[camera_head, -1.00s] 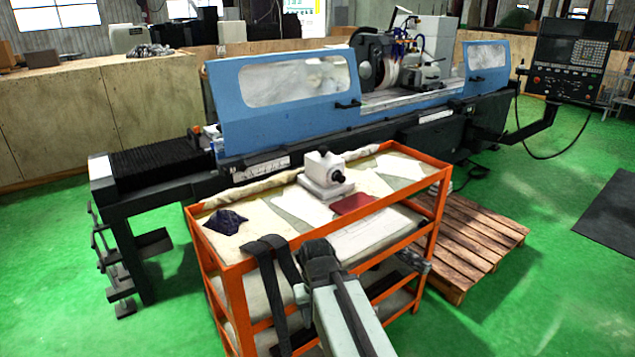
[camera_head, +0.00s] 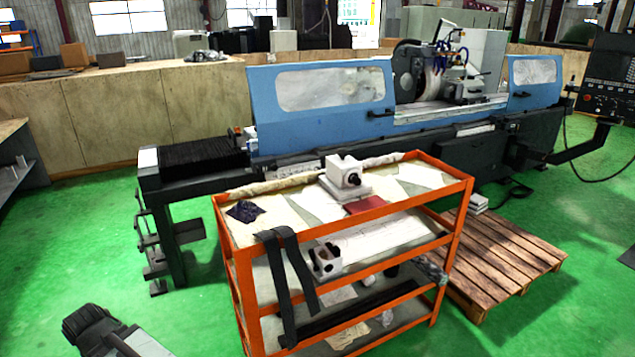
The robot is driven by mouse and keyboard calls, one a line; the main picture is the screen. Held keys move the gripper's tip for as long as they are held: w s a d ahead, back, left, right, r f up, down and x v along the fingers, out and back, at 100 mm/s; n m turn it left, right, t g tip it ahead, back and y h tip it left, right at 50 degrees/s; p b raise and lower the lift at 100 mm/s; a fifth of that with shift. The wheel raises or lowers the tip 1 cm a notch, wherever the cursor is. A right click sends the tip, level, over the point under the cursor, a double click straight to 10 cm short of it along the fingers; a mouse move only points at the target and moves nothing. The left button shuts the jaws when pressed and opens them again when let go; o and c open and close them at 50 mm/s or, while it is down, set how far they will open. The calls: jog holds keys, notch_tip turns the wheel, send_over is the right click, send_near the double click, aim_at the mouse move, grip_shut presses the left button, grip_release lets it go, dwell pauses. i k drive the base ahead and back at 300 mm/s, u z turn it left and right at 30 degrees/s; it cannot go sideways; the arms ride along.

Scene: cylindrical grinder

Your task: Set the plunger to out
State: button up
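I cannot make out for sure which part is the plunger. A white block-shaped fixture (camera_head: 345,178) stands upright on the top of the orange cart (camera_head: 350,213). A round black knob (camera_head: 354,179) sticks out of its front. A second white fixture with dark parts (camera_head: 325,261) sits on a lower shelf of the cart. The dark end of my arm, with my gripper (camera_head: 88,328), shows at the bottom left, over the floor and well apart from the cart. Its fingers cannot be made out.
A dark red item (camera_head: 366,205) and a dark cloth (camera_head: 243,211) lie on the cart top. Black straps (camera_head: 287,280) hang over its front. The blue grinder (camera_head: 320,110) stands behind. A wooden pallet (camera_head: 500,265) lies to the right.

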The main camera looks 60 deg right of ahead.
aim_at(356, 181)
jog(key=k, duration=1.2)
jog(key=z, duration=1)
jog(key=i, duration=1)
